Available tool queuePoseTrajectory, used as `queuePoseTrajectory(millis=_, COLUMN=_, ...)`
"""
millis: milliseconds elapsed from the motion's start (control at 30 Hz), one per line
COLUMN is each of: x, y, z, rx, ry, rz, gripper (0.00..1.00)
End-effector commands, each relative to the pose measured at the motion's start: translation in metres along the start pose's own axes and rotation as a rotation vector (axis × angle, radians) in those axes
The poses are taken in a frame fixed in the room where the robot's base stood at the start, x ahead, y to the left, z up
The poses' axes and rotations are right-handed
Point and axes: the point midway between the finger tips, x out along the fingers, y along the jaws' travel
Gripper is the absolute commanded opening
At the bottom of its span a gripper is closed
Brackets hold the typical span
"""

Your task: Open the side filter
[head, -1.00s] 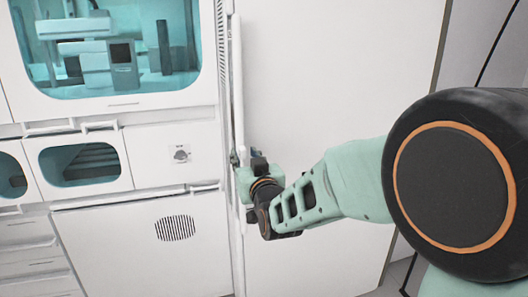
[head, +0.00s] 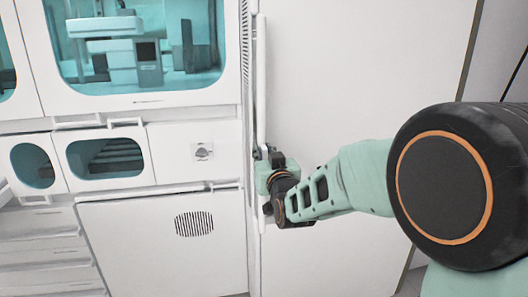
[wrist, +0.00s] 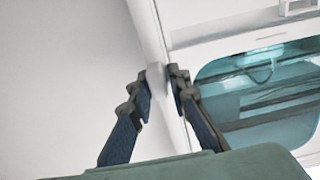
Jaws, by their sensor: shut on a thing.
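The side filter seems to be the tall, narrow white panel (head: 259,75) at the machine's right front corner, in the head view. Its near edge runs upright, and I cannot tell how far it stands from the body. My gripper (head: 263,156) is at that edge, about mid-height, with its fingertips largely hidden. In the wrist view, the two dark fingers of my gripper (wrist: 160,80) close from both sides on a small white piece (wrist: 155,78) at the panel edge. This piece looks like a handle or part of the edge.
The white machine front (head: 150,235) lies left of my gripper, with teal windows (head: 150,45) above and a round vent grille (head: 194,224) below. A small switch plate (head: 202,152) is near the gripper. A broad plain white side wall (head: 365,70) stands behind my arm.

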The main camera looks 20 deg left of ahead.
Motion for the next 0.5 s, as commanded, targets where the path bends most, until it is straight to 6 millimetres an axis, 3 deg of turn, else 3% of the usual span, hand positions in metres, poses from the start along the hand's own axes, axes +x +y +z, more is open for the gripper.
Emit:
queuePoseTrajectory(millis=267, x=-0.002, y=0.002, z=0.001, rx=0.000, ry=0.001, rz=0.004, gripper=0.00)
queuePoseTrajectory(millis=500, x=-0.030, y=0.002, z=0.003, rx=0.000, ry=0.002, rz=0.004, gripper=0.00)
